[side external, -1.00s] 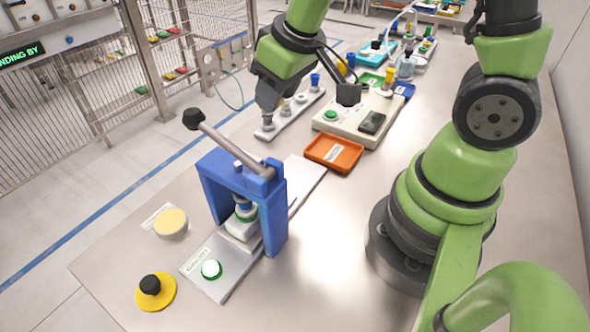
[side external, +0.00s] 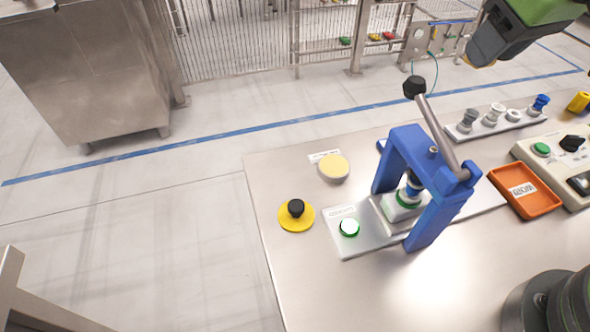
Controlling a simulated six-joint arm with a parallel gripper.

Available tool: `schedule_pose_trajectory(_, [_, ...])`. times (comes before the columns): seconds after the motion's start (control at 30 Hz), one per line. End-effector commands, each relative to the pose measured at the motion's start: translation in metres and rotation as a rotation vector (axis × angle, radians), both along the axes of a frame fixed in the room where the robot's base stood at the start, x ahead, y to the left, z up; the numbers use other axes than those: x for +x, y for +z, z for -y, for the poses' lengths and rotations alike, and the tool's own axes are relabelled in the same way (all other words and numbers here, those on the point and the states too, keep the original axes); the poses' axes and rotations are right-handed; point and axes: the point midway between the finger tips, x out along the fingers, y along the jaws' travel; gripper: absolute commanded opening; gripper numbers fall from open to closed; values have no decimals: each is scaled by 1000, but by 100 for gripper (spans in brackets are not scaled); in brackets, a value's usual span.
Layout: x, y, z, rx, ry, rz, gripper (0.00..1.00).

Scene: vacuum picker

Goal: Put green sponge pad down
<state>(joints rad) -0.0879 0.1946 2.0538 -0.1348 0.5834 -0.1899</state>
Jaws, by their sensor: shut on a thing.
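My gripper (side external: 480,60) is at the top right edge of the view, raised above the back of the table. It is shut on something. A small yellow patch shows at its tip, but I cannot make out the held thing, and no green pad shows clearly there. A blue press (side external: 424,186) with a raised black-knobbed lever stands on a metal plate, with a white block and green-ringed cup (side external: 407,201) under it.
A rack of cups (side external: 497,121), an orange tray (side external: 527,192) and a control box (side external: 559,155) stand to the right.

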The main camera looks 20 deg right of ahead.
Motion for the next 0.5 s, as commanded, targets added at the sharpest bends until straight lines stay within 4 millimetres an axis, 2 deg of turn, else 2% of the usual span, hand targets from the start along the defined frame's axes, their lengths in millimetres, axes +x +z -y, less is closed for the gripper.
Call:
schedule_pose_trajectory(0.17, [33,3,-38,-3,128,-1,15])
schedule_pose_trajectory(0.33, [63,3,-95,-5,293,-4,15])
schedule_pose_trajectory(0.5, [79,1,-151,-4,443,-4,15])
